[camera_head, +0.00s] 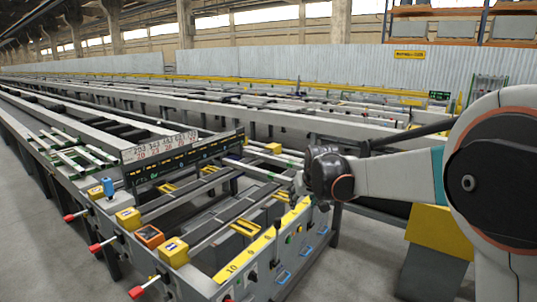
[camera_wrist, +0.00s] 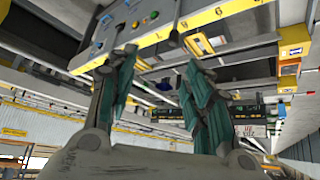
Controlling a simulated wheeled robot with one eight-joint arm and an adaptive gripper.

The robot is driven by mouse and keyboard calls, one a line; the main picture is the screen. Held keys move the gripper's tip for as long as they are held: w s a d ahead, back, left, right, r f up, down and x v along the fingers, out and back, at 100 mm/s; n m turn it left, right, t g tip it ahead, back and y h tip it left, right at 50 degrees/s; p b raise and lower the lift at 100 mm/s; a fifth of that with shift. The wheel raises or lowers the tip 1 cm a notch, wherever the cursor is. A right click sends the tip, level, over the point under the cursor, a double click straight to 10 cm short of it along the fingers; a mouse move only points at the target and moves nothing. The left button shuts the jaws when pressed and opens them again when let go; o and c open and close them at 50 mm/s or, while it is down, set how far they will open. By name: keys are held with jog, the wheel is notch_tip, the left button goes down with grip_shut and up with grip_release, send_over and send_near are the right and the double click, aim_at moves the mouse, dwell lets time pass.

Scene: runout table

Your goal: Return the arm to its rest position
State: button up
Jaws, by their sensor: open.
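My arm (camera_head: 405,177) reaches in from the right side of the head view, over the near end of the runout table (camera_head: 215,285). My gripper shows in the wrist view (camera_wrist: 162,92), with two teal-padded fingers spread apart and nothing between them. In the head view the gripper's fingers are mostly hidden behind the dark wrist joint. The wrist view is turned over, with the table's yellow numbered strip (camera_wrist: 190,28) and its panel of knobs across the top. The gripper appears close to the table's front panel; I cannot tell the exact gap.
Red-tipped levers (camera_head: 137,291) stick out at the table's left front. Yellow boxes (camera_head: 173,251), an orange box (camera_head: 149,236) and a number display board (camera_head: 182,155) stand on the table. A yellow and grey block (camera_head: 440,230) is below my arm. Grey floor lies open at left.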

jog(key=s+d+r, duration=0.3)
jog(key=s, duration=0.8)
jog(key=s+d+r, duration=0.3)
jog(key=s, duration=0.7)
jog(key=s+d+f, duration=0.1)
jog(key=s+f, duration=0.2)
jog(key=s, duration=0.7)
jog(key=s+d+f+m, duration=0.1)
jog(key=s+f, duration=0.2)
jog(key=s, duration=0.7)
jog(key=shift+s+d+f+h, duration=0.25)
jog(key=shift+d+f+h, duration=0.1)
jog(key=shift+h, duration=0.05)
